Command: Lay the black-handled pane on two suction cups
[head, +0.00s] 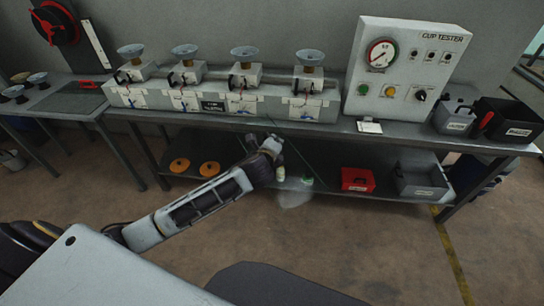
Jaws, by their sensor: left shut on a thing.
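Several grey suction cups stand in a row on pale blocks along the workbench: one at the left end (131,50), a second (184,50), a third (244,52) and one at the right end (310,57). Their tops are bare. My left gripper (273,146) is in front of the bench's front edge, below the third cup. It is shut on a see-through pane (298,165), of which only faint thin edges show. The pane hangs tilted, apart from the cups. Its handle is hidden or too small to make out. My right gripper is not in view.
A cup tester box (405,70) stands right of the cups, with grey (455,117) and black (508,120) bins beyond. A dark red-handled panel (70,104) lies on the left table. The lower shelf holds orange discs (180,165) and a red box (357,180).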

